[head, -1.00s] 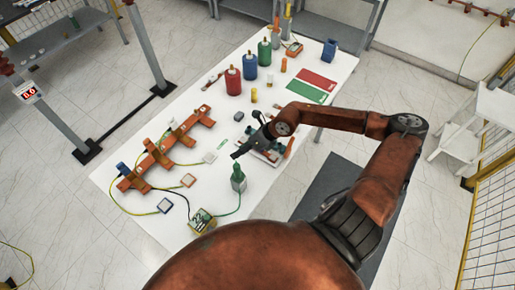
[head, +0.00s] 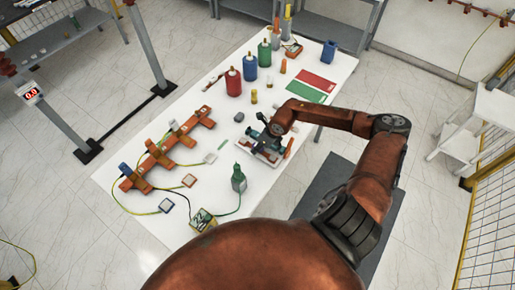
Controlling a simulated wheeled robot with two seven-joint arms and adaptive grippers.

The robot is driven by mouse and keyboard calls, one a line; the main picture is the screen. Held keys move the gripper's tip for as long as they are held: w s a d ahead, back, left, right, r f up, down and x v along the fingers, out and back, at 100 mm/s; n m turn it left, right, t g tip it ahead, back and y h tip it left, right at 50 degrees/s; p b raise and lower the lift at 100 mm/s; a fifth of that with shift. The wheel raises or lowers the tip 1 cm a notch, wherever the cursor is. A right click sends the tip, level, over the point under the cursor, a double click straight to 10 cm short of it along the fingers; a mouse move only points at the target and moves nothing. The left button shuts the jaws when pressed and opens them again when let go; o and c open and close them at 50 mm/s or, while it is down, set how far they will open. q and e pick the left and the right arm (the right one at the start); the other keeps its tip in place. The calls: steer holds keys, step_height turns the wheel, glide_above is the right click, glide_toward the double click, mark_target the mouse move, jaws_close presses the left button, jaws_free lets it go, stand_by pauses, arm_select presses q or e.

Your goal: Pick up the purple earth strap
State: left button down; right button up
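I cannot make out a purple earth strap in the head view. Yellow-green cables (head: 126,205) run from an orange frame (head: 150,160) on the left part of the white table to small square plates. My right gripper (head: 268,133) is over a tray of small parts (head: 268,157) near the table's right edge. It points downward, and its fingers are too small and dark to tell whether they are open, shut or holding something. The forearm and gripper hide part of the tray. My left gripper is not in view.
Red (head: 233,82), blue (head: 250,68) and green (head: 264,53) bottles stand in a row towards the back. Red and green panels (head: 312,87) lie right of them.

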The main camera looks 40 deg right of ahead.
jaws_close()
stand_by(0.4)
steer(key=shift+r, duration=0.1)
